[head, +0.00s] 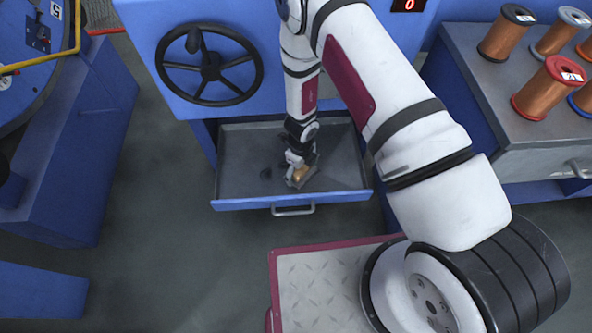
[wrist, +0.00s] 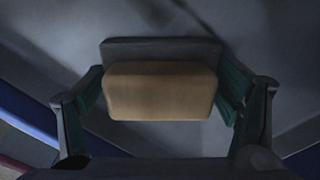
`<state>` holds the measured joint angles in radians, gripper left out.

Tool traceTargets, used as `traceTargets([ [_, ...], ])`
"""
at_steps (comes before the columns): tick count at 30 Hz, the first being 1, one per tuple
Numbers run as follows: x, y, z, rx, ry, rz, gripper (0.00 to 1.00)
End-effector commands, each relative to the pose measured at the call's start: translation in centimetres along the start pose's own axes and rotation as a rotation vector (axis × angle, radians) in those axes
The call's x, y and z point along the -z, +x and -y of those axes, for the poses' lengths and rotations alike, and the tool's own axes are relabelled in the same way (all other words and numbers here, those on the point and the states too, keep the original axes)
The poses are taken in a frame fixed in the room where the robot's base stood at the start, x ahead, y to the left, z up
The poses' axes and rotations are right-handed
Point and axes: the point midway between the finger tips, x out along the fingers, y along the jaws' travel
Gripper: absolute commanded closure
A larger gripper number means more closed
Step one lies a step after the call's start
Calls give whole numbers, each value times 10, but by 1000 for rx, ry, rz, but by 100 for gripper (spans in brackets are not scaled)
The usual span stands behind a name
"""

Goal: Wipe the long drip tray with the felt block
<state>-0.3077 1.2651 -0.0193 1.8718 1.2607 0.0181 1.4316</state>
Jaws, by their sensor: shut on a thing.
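The long drip tray (head: 240,165) is a grey, shallow drawer-like tray with a blue front, pulled out below the blue machine panel. My gripper (head: 297,170) reaches down inside it, near the middle of its width. It is shut on the felt block, whose tan upper part (head: 300,174) shows in the head view. In the wrist view the tan part (wrist: 160,90) sits between the two fingers, with a dark grey slab (wrist: 160,48) behind it. The tray's grey floor fills the background there. Whether the block touches the floor cannot be told. Dark spots (head: 266,173) lie left of the gripper.
A black handwheel (head: 210,65) sticks out above the tray's left part. The tray's front handle (head: 293,210) faces the open floor (head: 170,250). Copper spools (head: 548,87) stand on a grey-topped cabinet at right. A blue machine stands at left.

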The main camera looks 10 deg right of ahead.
Motion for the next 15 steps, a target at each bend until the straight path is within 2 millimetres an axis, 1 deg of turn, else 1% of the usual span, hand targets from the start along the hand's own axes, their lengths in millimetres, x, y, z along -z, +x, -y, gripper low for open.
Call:
traceTargets([
  [9, 14, 2, 16, 0, 4, 1, 52],
  [15, 22, 2, 23, 0, 2, 1, 52],
])
